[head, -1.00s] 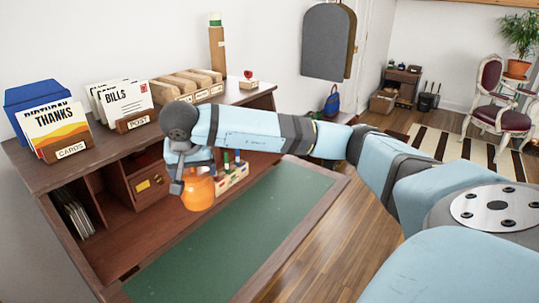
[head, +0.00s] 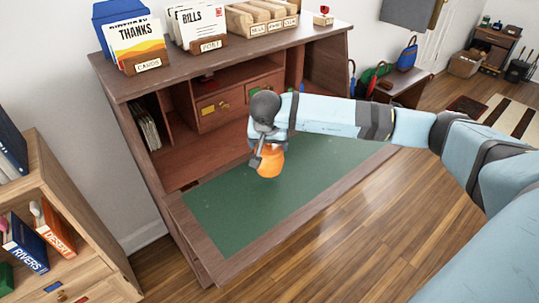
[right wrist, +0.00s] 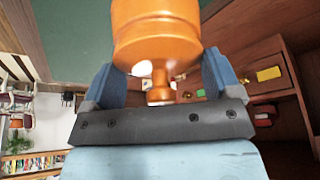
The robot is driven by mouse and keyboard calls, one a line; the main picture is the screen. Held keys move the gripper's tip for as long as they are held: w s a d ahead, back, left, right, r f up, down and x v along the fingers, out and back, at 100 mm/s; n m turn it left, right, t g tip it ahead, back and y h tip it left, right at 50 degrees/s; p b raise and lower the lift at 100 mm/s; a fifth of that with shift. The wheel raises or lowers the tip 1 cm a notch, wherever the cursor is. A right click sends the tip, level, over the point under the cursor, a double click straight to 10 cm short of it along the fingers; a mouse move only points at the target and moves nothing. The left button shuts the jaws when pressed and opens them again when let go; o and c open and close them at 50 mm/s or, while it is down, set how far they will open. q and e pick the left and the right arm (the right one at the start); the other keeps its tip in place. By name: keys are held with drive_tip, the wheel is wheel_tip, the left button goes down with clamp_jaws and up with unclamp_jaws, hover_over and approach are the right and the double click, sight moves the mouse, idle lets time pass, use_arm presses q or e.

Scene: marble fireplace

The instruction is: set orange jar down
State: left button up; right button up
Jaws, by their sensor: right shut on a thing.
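The orange jar (head: 270,163) hangs below my right gripper (head: 261,148), over the green writing surface (head: 225,205) of the wooden desk. My right gripper is shut on the jar; in the right wrist view the orange jar (right wrist: 157,35) shows between the two blue fingers of the gripper (right wrist: 160,78), its narrow knob towards the camera. I cannot tell exactly how high the jar is above the surface. The gripper hides part of the jar's top in the head view. My left gripper is not in view.
The desk's compartments and drawers (head: 222,107) rise behind the jar. Card holders (head: 147,65) and a wooden sorter (head: 262,27) stand on its top. A bookcase (head: 92,262) stands at the lower left. The green surface left of the jar is clear.

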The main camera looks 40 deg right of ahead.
drive_tip(key=shift+f, duration=2.35)
drive_tip(key=shift+f, duration=0.1)
drive_tip(key=o, duration=1.6)
drive_tip(key=shift+o, duration=0.2)
drive_tip(key=shift+s+a+r, duration=0.1)
drive_tip(key=shift+s+r, duration=0.05)
drive_tip(key=shift+r, duration=0.35)
drive_tip(key=v, duration=1.1)
drive_tip(key=shift+s+a, duration=0.1)
